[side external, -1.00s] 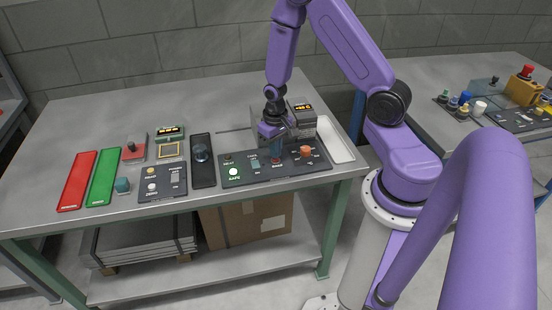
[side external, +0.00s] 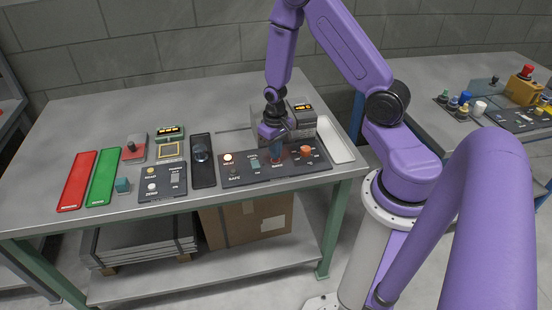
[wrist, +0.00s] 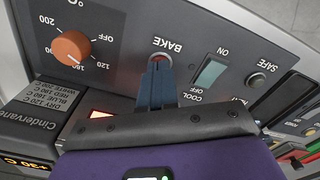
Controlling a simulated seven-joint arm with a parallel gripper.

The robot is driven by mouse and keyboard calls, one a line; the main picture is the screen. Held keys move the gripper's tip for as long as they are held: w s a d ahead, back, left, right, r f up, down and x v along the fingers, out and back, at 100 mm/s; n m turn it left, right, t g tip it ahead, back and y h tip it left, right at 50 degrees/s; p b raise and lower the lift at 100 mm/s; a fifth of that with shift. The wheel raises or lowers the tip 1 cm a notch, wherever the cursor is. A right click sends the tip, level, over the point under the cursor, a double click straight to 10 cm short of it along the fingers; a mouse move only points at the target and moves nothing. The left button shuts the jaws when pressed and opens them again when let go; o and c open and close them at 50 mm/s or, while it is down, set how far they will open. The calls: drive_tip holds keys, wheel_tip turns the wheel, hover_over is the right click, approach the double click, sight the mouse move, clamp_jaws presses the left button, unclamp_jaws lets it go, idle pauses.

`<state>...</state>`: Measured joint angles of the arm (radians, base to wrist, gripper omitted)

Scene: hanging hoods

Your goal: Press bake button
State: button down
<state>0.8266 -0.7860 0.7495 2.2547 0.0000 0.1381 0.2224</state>
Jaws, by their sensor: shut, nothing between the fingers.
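The bake button (wrist: 160,58) is a small round red button under the upside-down word BAKE on the dark control panel (wrist: 130,35). My gripper (wrist: 156,75) is shut and empty, its blue fingertips at the button and covering part of it; they appear to touch it. In the side view my gripper (side external: 276,158) points down onto the panel (side external: 235,180). The HEAT lamp (side external: 228,157) is lit and the SAFE lamp (side external: 234,171) is dark.
An orange dial (wrist: 71,48) and a teal COOL switch (wrist: 211,73) flank the button. A grey unit with a display (side external: 302,110) stands behind the panel.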

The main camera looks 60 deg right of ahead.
drive_tip(key=shift+r, duration=3.05)
unclamp_jaws()
drive_tip(key=shift+a, duration=0.1)
